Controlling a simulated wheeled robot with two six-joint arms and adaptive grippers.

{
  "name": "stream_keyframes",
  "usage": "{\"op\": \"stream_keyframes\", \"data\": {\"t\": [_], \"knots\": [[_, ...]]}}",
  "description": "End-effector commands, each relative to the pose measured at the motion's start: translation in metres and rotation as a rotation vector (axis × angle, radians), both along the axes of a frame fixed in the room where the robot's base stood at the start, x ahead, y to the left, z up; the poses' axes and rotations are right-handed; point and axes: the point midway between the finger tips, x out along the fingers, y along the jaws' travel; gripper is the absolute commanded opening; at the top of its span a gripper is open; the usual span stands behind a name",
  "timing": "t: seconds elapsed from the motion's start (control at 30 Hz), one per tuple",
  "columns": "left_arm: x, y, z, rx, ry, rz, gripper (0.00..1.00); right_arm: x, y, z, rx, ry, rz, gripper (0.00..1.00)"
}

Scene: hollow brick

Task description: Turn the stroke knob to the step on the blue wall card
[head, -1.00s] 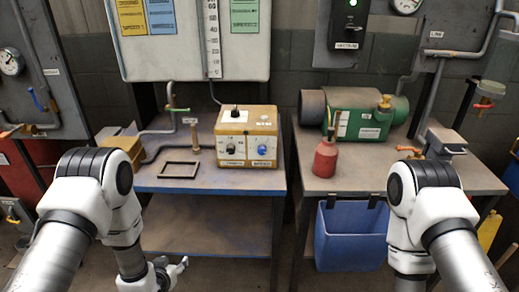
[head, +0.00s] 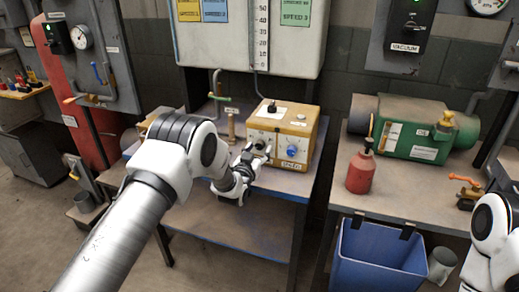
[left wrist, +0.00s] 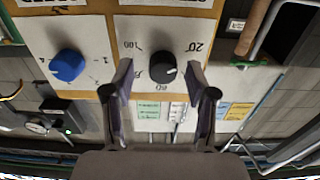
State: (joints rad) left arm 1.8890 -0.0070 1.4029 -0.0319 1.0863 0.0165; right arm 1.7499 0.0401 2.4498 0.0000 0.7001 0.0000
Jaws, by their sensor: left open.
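The tan control box (head: 284,125) stands on the left bench. It has a black knob (left wrist: 163,67) and a blue knob (head: 292,152); the label below the blue one seems to read SPEED. The black knob's dial carries 100, 60 and 20, upside down in the left wrist view; a pale mark on the knob faces lower right. My left gripper (left wrist: 159,79) is open, a finger on each side of the black knob, with no clear contact. The blue wall card (head: 214,10) hangs beside a yellow one; its text is too small to read. My right gripper is out of view.
A gauge board (head: 235,45) with a vertical scale is above the box. A small post (head: 231,125) stands left of the box. A red bottle (head: 361,170) and green pump (head: 425,145) are on the right bench. A blue bin (head: 380,258) hangs in front.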

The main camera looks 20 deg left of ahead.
Motion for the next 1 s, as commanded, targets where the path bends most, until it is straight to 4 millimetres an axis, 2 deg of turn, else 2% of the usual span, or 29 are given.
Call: {"op": "stream_keyframes", "data": {"t": [0.1,0.3,0.33,0.47,0.5,1.0], "knots": [[0.0069,0.0001,-0.0005,0.000,0.001,0.001,0.57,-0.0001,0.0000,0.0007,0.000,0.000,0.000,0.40],[0.0074,0.0000,-0.0005,0.000,0.001,0.001,0.57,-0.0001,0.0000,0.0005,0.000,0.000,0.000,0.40],[0.0073,0.0000,-0.0005,0.000,0.001,0.001,0.50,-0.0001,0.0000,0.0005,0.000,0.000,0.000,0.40],[0.0072,0.0001,-0.0005,0.000,0.001,0.001,0.04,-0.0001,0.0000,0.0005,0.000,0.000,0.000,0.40],[0.0072,0.0001,-0.0005,0.000,0.001,0.000,0.00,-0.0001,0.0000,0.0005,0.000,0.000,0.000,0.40],[0.0071,0.0002,-0.0016,0.073,-0.003,0.001,0.00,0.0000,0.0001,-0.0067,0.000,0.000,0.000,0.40]]}}
